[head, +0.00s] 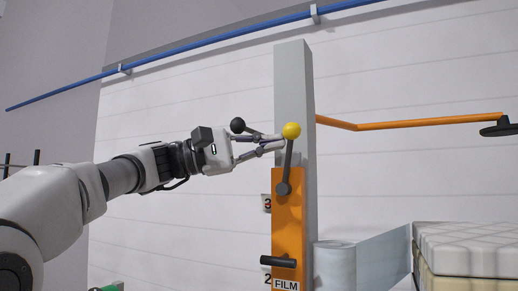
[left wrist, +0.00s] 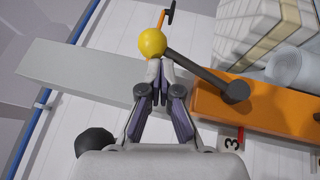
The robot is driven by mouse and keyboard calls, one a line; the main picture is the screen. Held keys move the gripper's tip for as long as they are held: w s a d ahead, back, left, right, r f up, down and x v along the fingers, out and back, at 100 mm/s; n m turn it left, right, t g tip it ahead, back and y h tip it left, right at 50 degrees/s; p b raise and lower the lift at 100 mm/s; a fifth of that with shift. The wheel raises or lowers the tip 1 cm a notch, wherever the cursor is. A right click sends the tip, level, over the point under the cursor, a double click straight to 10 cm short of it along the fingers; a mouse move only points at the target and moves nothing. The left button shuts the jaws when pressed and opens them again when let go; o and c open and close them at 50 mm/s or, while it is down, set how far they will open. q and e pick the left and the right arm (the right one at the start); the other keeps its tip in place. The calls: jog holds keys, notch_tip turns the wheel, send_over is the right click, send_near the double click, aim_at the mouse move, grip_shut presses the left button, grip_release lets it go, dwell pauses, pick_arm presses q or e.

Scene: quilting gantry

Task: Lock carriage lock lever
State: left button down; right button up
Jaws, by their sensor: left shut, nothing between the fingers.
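The lever is a dark arm (head: 287,163) with a yellow ball knob (head: 291,130). It pivots on the orange carriage (head: 288,213) and stands nearly upright in the head view. The arm (left wrist: 205,70) and the yellow knob (left wrist: 152,42) also show in the left wrist view. My left gripper (head: 281,144) is shut and empty, with its fingertips (left wrist: 156,68) right at the knob, just below it in the wrist view. I cannot tell whether they touch it. My right gripper is not in view.
A grey post (head: 294,80) stands behind the carriage. A black ball (head: 237,125) is close beside my left gripper. A black handle (head: 277,262) juts from the lower carriage. An orange bar (head: 430,123) extends right. A film roll (head: 335,265) and quilted stack (head: 465,245) are lower right.

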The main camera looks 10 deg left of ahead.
pick_arm(q)
jog(key=shift+s+d+b, duration=0.25)
jog(key=shift+d+b, duration=0.05)
jog(key=shift+d, duration=0.4)
jog(key=shift+s+d+b, duration=0.2)
jog(key=shift+d+b, duration=0.05)
jog(key=shift+d, duration=0.5)
jog(key=v, duration=1.2)
jog(key=shift+f, duration=0.1)
